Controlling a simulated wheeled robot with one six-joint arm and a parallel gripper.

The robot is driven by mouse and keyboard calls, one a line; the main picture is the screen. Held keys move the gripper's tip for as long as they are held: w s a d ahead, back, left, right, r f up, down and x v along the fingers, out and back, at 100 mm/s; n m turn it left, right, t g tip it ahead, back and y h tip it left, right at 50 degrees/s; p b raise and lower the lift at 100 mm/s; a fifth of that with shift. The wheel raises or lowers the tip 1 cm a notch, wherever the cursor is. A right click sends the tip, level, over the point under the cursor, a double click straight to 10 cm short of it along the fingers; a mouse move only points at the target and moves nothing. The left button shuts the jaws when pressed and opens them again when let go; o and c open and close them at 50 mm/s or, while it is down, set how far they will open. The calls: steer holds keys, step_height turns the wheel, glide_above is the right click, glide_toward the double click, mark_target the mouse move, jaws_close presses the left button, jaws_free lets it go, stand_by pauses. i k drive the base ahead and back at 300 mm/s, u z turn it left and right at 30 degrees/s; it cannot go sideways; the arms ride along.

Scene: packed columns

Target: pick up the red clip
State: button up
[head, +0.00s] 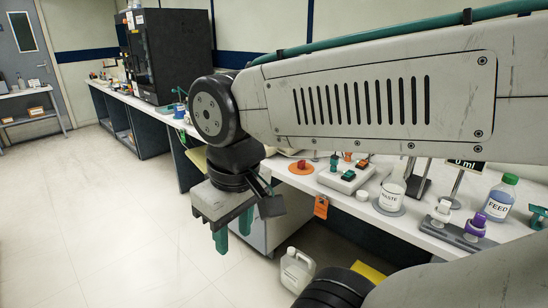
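My gripper (233,232) hangs at the end of my arm, in front of the bench and over the floor. Its two green fingers point down and are apart, with nothing visible between them. A small red piece (301,164) sits on a round orange disc (292,169) on the bench, to the right of and beyond my gripper. It may be the red clip, but it is too small to tell. Another small red piece (362,163) shows at the white block with green parts. My arm hides part of the bench behind it.
The white bench (160,111) runs from far left to front right. On it stand a white block (346,178), a WASTE beaker (391,195), a FEED bottle (500,198) and a purple-capped rack. A white jug (297,270) is on the floor. The floor at left is clear.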

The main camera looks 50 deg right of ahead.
mark_target(300, 163)
steer(key=i, duration=3.5)
steer(key=z, duration=4.3)
